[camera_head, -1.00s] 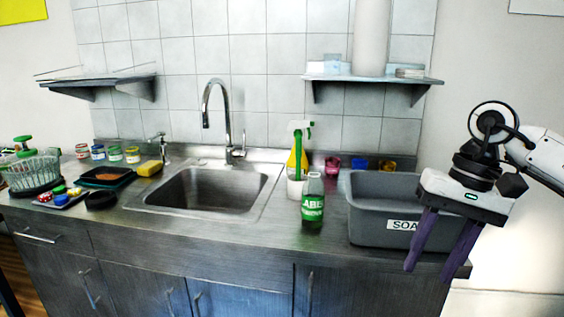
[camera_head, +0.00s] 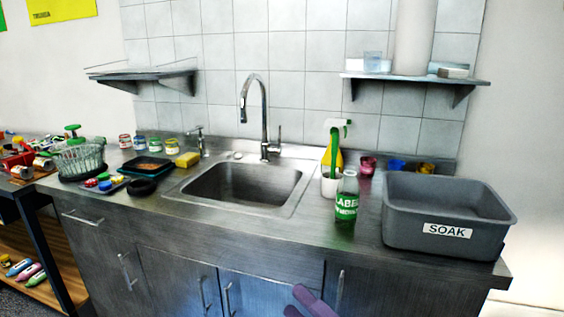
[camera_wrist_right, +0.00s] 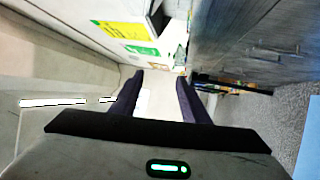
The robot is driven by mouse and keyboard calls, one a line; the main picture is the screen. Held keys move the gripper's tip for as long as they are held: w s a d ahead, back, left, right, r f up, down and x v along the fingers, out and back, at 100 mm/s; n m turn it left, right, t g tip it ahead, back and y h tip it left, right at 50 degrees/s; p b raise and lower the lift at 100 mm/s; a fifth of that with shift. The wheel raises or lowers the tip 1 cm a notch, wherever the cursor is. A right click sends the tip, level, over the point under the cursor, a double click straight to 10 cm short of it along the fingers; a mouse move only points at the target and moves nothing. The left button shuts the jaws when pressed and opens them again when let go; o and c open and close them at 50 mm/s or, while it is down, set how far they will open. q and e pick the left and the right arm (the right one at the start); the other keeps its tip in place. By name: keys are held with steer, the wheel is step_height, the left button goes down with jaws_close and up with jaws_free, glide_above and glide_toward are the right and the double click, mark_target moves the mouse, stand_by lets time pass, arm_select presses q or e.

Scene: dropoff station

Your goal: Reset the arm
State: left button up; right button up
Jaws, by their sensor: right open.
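My right gripper (camera_head: 308,302) shows only as purple fingertips at the bottom edge of the head view, in front of the cabinet doors and below the counter. In the right wrist view my right gripper (camera_wrist_right: 157,78) has its two purple fingers apart, with nothing between them. Its arm is out of the head view. My left gripper is not in view.
The grey SOAK bin (camera_head: 448,212) stands at the counter's right end. The green-labelled bottle (camera_head: 346,205) and spray bottle (camera_head: 333,160) stand left of it, beside the sink (camera_head: 240,186). Floor shows at lower left.

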steer(key=s+d+f+m+h, duration=0.1)
steer(key=d+f+m+h, duration=0.25)
steer(key=f+m, duration=0.25)
steer(key=s+d+f+m+h, duration=0.2)
steer(key=f+m+h, duration=0.2)
steer(key=f+m, duration=0.2)
steer(key=s+d+f+m+g+h, duration=0.2)
steer(key=s+d+f+m+g, duration=0.1)
steer(key=s+f+m, duration=0.3)
steer(key=s+d+f+m+g+h, duration=0.2)
steer(key=s+f+m, duration=0.4)
steer(key=s+f, duration=0.4)
step_height(320, 180, down, 2)
steer(key=shift+s+d+f+g+h, duration=0.25)
steer(key=shift+s+d+g+h, duration=0.15)
steer(key=shift+d+g, duration=0.35)
